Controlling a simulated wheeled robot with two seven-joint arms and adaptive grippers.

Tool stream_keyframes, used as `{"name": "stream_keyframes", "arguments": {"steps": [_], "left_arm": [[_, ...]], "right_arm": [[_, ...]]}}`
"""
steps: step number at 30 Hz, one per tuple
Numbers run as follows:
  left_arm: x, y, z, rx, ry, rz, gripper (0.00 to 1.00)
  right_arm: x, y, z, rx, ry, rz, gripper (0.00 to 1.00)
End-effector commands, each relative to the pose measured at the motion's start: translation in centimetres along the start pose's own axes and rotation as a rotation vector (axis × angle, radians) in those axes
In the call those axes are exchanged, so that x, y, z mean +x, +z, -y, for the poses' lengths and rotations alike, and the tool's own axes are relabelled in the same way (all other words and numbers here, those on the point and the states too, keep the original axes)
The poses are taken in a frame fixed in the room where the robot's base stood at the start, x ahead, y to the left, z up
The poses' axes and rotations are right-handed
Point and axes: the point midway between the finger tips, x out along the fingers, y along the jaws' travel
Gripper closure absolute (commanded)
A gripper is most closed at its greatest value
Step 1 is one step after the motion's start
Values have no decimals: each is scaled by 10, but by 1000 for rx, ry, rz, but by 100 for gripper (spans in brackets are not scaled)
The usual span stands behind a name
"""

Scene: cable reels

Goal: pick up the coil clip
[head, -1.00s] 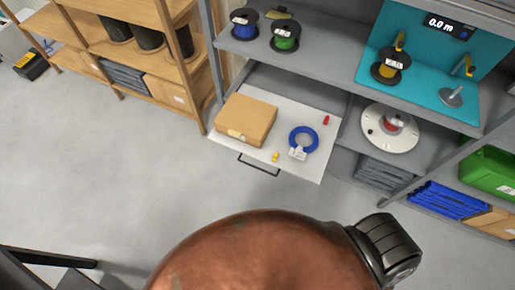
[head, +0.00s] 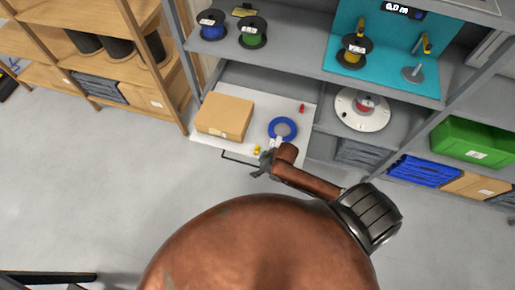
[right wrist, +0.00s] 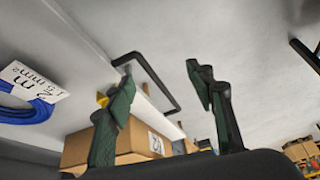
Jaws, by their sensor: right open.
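A small yellow piece (head: 257,150) and a small red piece (head: 302,108) lie on the pulled-out white drawer (head: 205,145). Both are too small to tell which is the coil clip. My right gripper (head: 266,163) is by the drawer's front edge, close to the yellow piece. The yellow piece (right wrist: 102,99) shows there partly hidden behind the left finger. My left gripper is not in view.
A blue cable coil (head: 283,128) with a white tag lies beside the yellow piece. A cardboard box (head: 224,117) fills the drawer's left side. The drawer handle (head: 238,158) sticks out in front. Shelf with reels (head: 254,33) is above. The floor in front is clear.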

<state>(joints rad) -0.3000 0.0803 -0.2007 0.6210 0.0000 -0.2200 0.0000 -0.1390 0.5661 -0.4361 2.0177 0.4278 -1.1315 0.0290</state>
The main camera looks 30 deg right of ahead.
Motion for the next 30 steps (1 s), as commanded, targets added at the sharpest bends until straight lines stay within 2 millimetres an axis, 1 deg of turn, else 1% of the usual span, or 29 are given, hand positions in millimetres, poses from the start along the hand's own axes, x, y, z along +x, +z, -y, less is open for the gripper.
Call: {"name": "stream_keyframes", "arguments": {"steps": [1,4,6,8,12,15,17,20,30], "left_arm": [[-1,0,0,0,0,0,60],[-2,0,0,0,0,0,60],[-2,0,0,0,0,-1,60],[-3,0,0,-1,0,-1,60],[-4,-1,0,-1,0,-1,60],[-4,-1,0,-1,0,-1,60],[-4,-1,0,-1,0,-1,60],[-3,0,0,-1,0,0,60],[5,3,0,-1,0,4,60]], "right_arm": [[-4,-11,-4,-38,-9,-2,51],[-6,-26,-11,-92,-35,0,51],[-7,-35,-21,-124,-47,5,51],[-9,-41,-32,-147,-54,12,51],[-18,-52,-64,-180,-59,34,51],[-26,-56,-83,-185,-58,48,51],[-29,-57,-90,-183,-56,54,51],[-27,-58,-96,-181,-56,57,51],[9,-50,-96,-178,-58,58,51]]}}
